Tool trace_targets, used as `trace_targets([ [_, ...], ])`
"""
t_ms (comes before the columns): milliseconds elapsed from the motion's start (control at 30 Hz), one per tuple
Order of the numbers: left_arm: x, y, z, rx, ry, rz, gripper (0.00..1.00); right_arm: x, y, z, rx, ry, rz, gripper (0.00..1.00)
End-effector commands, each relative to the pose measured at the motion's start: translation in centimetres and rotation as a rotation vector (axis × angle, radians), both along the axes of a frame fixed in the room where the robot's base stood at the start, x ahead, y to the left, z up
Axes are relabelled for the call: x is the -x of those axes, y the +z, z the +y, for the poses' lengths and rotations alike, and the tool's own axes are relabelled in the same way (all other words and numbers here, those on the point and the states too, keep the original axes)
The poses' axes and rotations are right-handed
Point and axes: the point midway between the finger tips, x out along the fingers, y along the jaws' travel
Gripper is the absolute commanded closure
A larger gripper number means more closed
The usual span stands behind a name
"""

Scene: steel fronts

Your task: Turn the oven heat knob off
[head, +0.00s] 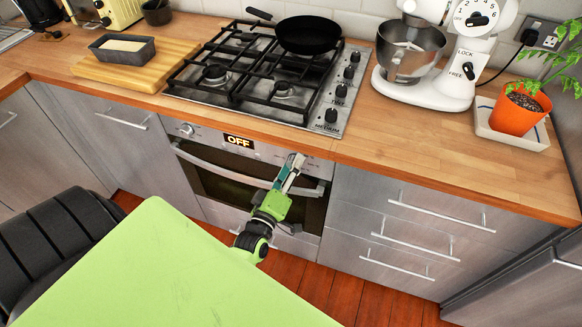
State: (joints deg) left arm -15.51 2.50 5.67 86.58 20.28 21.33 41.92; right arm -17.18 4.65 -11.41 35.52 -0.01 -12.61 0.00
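The oven (240,185) is built in under the counter, with its door shut. Its steel control panel carries a lit display (239,141) reading OFF. A round knob (186,129) is on the panel left of the display. My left gripper (297,160) is up at the right part of the panel, in front of the top of the door and its handle (215,168). It covers that part of the panel, so any knob there is hidden. I cannot tell whether its fingers are open, shut or touching anything. My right gripper is not in view.
Above the oven is a gas hob (325,112) with its own black knobs and a black pan (308,36). The wooden counter edge overhangs just above my gripper. Drawers with bar handles (442,210) are to the right. A stand mixer (430,85) stands on the counter.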

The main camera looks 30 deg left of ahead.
Motion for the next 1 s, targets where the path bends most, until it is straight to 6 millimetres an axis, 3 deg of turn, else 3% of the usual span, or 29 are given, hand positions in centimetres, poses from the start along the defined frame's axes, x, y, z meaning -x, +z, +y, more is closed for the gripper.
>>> trace_targets([
  [367,0.8,-0.1,-0.2,-0.001,-0.001,0.003,0.54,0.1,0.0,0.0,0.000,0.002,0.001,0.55],
  [800,9.2,-0.4,-1.9,-0.001,0.000,0.004,0.54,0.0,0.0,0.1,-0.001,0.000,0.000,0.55],
  [1000,11.4,-0.5,-2.4,-0.001,0.000,0.002,0.54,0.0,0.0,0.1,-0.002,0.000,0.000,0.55],
])
